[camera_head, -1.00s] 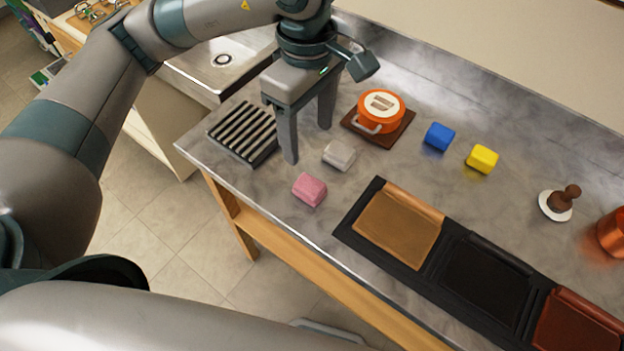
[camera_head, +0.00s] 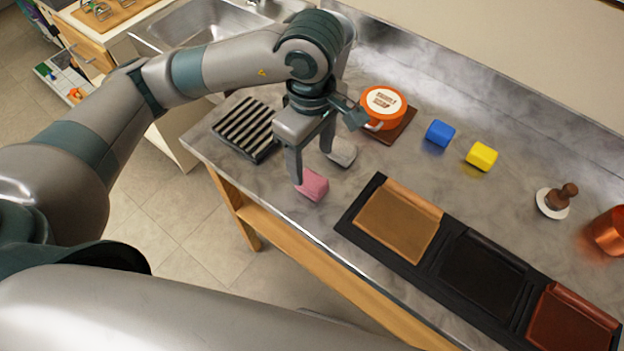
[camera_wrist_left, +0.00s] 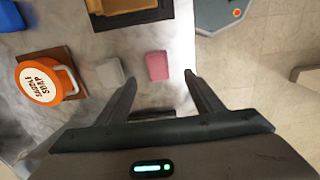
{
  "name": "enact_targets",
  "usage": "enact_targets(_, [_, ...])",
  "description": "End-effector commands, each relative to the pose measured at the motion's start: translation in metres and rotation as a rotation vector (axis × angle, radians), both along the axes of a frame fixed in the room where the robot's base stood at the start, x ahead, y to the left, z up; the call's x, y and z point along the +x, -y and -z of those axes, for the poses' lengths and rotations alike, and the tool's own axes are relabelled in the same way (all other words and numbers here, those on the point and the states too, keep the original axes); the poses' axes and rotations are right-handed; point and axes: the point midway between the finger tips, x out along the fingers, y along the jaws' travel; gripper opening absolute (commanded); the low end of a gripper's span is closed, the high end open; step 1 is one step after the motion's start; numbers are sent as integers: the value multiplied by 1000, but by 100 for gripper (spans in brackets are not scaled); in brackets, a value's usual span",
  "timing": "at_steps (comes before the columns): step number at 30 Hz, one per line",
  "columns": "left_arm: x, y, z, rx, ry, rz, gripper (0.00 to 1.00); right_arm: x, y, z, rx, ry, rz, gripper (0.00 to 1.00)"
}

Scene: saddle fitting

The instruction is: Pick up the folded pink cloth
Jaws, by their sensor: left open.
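The folded pink cloth (camera_head: 313,185) lies on the grey worktop near its front edge. It also shows in the left wrist view (camera_wrist_left: 157,66), ahead of the fingertips and between their lines. My left gripper (camera_head: 312,166) is open and empty. In the head view its fingers hang beside and partly in front of the cloth's upper left side. In the left wrist view (camera_wrist_left: 160,75) the cloth is not between the fingers. I cannot tell how high the fingertips are above the worktop. My right gripper is not in view.
A white folded cloth (camera_head: 341,152) lies close behind the pink one. A striped rack (camera_head: 246,128) is at left, and an orange saddle soap tin (camera_head: 381,106) stands behind. Blue (camera_head: 440,134) and yellow (camera_head: 481,156) blocks lie right. A black tray (camera_head: 349,221) with leather pieces lies in front.

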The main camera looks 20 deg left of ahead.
Motion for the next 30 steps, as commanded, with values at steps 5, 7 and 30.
enact_targets(5, [-1, 0, 21, 0, -4, -2, 61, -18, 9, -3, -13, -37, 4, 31])
enact_targets(7, [-1, 0, 29, 1, -4, -2, 61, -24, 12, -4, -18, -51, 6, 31])
enact_targets(30, [2, -1, 56, 2, -5, -2, 61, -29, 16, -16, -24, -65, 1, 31])
